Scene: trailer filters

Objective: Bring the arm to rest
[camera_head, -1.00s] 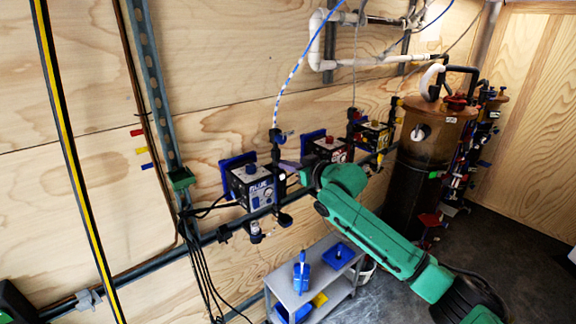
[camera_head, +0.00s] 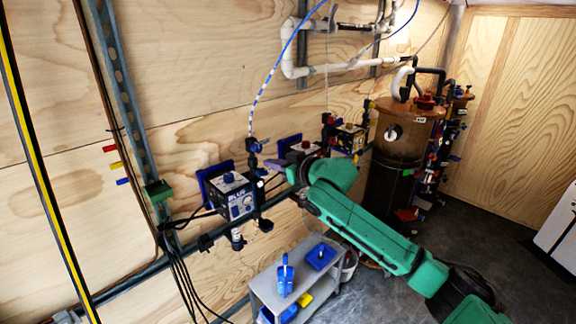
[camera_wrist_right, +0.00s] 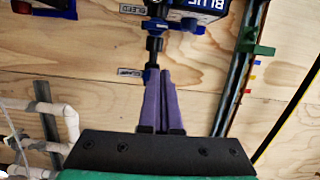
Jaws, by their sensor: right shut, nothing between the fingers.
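My right arm reaches in from the lower right in the head view, green with a dark joint. Its gripper (camera_head: 274,165) has purple fingers and points at the wall fittings, between the blue-labelled box (camera_head: 233,197) and the red-labelled box (camera_head: 304,148). In the wrist view the gripper (camera_wrist_right: 160,72) is shut with its fingers together and nothing between them. My left gripper is out of view.
A yellow-labelled box (camera_head: 349,137) and a brown tank (camera_head: 408,150) stand further right along the wall. A grey cart (camera_head: 262,285) with blue items is below. A white cabinet (camera_head: 557,225) is at the right edge. Open floor lies right of the tank.

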